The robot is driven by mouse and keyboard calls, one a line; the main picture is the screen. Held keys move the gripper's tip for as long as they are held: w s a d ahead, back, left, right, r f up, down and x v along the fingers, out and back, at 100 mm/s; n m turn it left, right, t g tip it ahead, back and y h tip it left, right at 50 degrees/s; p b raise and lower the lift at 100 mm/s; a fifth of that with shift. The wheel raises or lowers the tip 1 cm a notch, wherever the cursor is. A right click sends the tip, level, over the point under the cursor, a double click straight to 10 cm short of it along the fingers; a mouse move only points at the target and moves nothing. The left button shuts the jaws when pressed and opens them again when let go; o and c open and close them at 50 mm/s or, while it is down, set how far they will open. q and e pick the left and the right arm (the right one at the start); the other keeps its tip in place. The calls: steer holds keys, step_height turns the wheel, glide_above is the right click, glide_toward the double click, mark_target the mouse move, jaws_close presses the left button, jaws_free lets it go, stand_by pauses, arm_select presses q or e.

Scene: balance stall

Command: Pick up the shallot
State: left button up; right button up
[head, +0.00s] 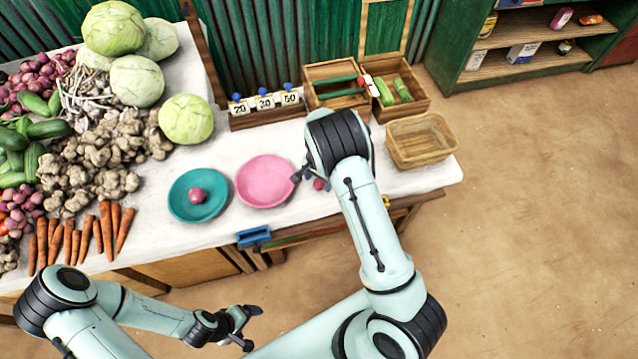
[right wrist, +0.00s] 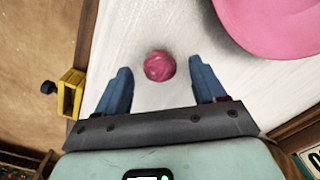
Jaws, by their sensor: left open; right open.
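A small round pink-red shallot (right wrist: 160,66) lies on the white tabletop in the right wrist view. In the head view the shallot (head: 319,184) shows just right of the pink bowl, partly beside my right arm. My right gripper (right wrist: 163,85) is open, with its two blue fingers apart on either side of and just short of the shallot, not touching it. My right gripper (head: 307,178) is mostly hidden by its arm in the head view. My left gripper (head: 248,326) is open and empty, in front of the table's front edge.
The pink bowl (head: 264,182) is empty; the teal bowl (head: 178,205) holds another shallot (head: 197,195). A wicker basket (head: 421,155) stands at the table's right end. Wooden boxes and number cards (head: 265,102) stand at the back. Vegetables crowd the left.

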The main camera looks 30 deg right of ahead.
steer(key=shift+f, duration=0.85)
steer(key=c, duration=1.1)
steer(key=shift+r, duration=0.1)
steer(key=shift+c, duration=0.2)
